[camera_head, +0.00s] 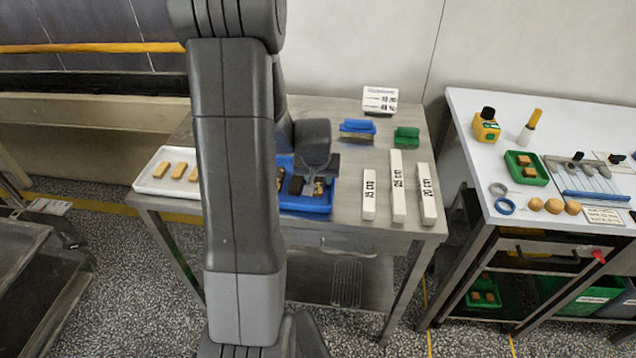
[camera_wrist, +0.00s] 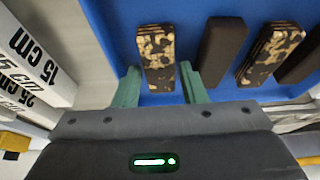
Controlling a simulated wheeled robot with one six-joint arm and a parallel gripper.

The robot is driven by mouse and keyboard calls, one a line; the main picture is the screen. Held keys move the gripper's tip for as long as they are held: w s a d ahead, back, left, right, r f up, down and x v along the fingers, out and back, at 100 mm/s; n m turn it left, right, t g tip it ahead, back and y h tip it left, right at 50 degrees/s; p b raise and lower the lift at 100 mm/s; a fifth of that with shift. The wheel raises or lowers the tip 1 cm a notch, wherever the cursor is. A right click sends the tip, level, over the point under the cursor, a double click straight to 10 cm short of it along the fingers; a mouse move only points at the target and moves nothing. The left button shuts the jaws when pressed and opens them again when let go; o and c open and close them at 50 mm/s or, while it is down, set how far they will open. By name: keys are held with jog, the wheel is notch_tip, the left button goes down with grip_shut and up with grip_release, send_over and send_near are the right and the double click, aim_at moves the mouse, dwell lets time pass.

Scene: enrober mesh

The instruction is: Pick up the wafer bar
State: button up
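In the wrist view, my gripper (camera_wrist: 158,70) is open, with a green finger on each side of a brown-and-tan speckled bar (camera_wrist: 155,48). Gaps show between the bar and both fingers. The bar lies in a blue tray (camera_wrist: 108,35). A plain dark bar (camera_wrist: 222,48) and a second speckled bar (camera_wrist: 268,52), with layered edges, lie to its right. In the head view, the blue tray (camera_head: 305,206) is partly hidden by my arm. Pale tan bars (camera_head: 179,171) lie in a white tray (camera_head: 152,184) at the left. I cannot tell which kind is the wafer bar.
White length blocks (camera_head: 398,187) stand right of the blue tray on the metal table (camera_head: 345,225). A white side table (camera_head: 470,115) at the right holds a green tray (camera_head: 527,180) and tools.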

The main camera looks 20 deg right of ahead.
jog(key=shift+f, duration=0.15)
jog(key=c, duration=0.5)
jog(key=shift+c, duration=0.2)
